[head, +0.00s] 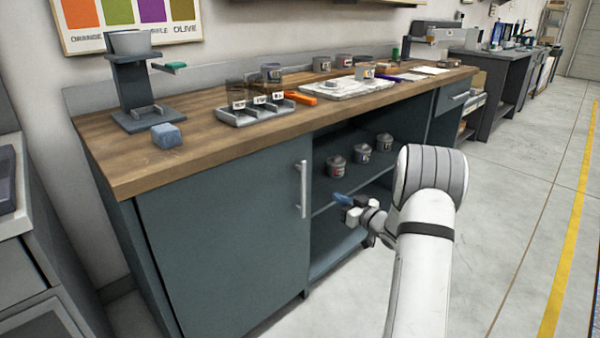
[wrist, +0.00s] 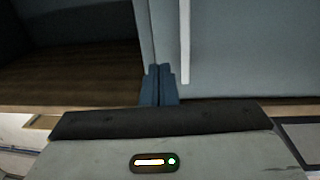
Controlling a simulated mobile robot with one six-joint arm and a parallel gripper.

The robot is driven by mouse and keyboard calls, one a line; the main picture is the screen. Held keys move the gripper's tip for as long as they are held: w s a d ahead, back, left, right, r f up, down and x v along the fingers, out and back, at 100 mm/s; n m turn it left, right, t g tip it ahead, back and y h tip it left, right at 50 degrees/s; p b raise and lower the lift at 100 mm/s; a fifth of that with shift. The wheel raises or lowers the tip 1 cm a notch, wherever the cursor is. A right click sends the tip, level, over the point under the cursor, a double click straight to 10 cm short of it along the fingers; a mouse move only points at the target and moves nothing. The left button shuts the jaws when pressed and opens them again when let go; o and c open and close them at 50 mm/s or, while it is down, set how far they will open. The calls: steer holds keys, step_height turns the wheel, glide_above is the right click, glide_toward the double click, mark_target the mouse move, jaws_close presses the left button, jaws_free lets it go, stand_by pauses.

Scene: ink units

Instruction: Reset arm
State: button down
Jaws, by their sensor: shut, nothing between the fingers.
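My gripper (head: 341,199) is in front of the open shelf section of the workbench cabinet (head: 220,245), to the right of the door's vertical handle. Its blue fingers point toward the cabinet. In the wrist view, the gripper's two blue fingers (wrist: 158,86) are together with nothing between them. Behind them are a cabinet panel and a pale vertical bar (wrist: 185,45). My white arm reaches in from the lower right of the head view.
Several grey ink pots, one of them here (head: 384,142), stand on the cabinet shelf. The wooden worktop (head: 205,160) bears a dark stand (head: 135,85), a blue block (head: 166,136), a grey holder (head: 255,112) and a pale slab (head: 345,88). Floor (head: 510,180) to the right is clear.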

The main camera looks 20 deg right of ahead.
steer(key=s+a+r+m+g+h+p, duration=0.1)
steer(key=s+a+r+g+h+p, duration=0.15)
steer(key=r+p, duration=0.4)
steer(key=s+a+r+m+g+h+p, duration=0.1)
steer(key=s+r+h+p, duration=0.2)
steer(key=r, duration=0.6)
steer(key=s+a+r+m+g+h+p, duration=0.1)
steer(key=s+a+r+m+h+p, duration=0.15)
steer(key=r+p, duration=0.35)
steer(key=s+a+r+g+p, duration=0.3)
steer(key=s+a+r, duration=0.1)
steer(key=s, duration=0.6)
steer(key=s+a+r+g+p, duration=0.3)
steer(key=s+a+r+p, duration=0.1)
steer(key=s, duration=0.7)
steer(key=s+a+r+g+y+p, duration=0.1)
steer(key=s+a+r+g+p, duration=0.2)
steer(key=s, duration=0.7)
steer(key=a+r+p, duration=0.1)
steer(key=a, duration=0.1)
steer(key=shift+s+a, duration=0.2)
steer(key=shift+a, duration=0.1)
